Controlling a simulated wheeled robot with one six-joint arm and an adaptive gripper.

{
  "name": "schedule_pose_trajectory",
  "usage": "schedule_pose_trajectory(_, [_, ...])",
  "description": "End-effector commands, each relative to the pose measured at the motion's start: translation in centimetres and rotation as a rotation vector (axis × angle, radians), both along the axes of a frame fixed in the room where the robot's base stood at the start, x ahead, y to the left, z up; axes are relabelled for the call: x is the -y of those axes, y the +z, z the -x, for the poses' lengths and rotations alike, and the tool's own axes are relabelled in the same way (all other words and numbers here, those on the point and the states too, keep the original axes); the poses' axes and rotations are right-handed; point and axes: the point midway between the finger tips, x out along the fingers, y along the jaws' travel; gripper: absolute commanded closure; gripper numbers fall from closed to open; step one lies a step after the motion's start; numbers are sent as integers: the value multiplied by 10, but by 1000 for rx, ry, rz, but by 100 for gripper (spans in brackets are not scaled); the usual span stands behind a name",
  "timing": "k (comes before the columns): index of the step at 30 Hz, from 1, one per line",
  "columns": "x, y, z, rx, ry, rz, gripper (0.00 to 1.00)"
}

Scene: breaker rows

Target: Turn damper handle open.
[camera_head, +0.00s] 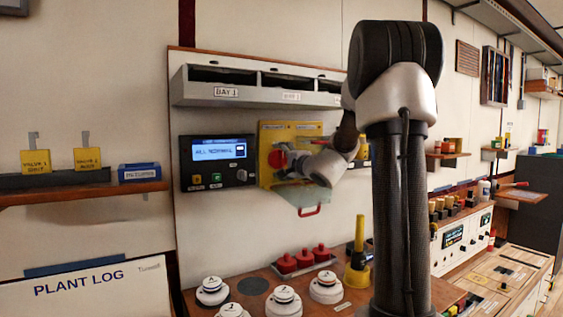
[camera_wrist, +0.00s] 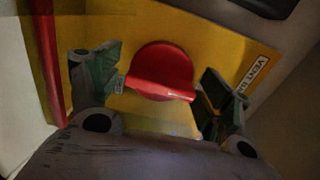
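A red round knob with a raised bar across it (camera_wrist: 160,72) sits on a yellow plate (camera_wrist: 225,45) in the wrist view; it appears to be the damper handle. The bar lies nearly level in that picture, tilting slightly down to the right. My gripper (camera_wrist: 158,95) is open, one finger on each side of the knob; whether either touches the bar I cannot tell. In the head view the yellow plate (camera_head: 302,132) is on the wall panel, with the red knob (camera_head: 277,158) partly showing beside my gripper (camera_head: 293,165). My arm hides the plate's right part.
A clear flap with a red pull (camera_head: 309,211) hangs below the plate. A control box with a lit screen (camera_head: 217,150) is close on the left. A shelf (camera_head: 255,92) juts out above. Red plugs (camera_head: 303,258) and white round devices (camera_head: 284,301) stand on the bench below.

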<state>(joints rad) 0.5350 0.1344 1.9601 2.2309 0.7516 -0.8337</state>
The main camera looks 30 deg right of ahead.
Motion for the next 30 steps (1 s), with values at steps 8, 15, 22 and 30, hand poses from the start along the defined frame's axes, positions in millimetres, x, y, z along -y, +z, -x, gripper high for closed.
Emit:
schedule_pose_trajectory(8, [0,1,0,2,0,-1,17])
schedule_pose_trajectory(15, [1,2,24,3,-3,-1,17])
schedule_pose_trajectory(22, [4,2,76,3,-4,0,17])
schedule_pose_trajectory(30, [5,1,115,2,-2,-1,17])
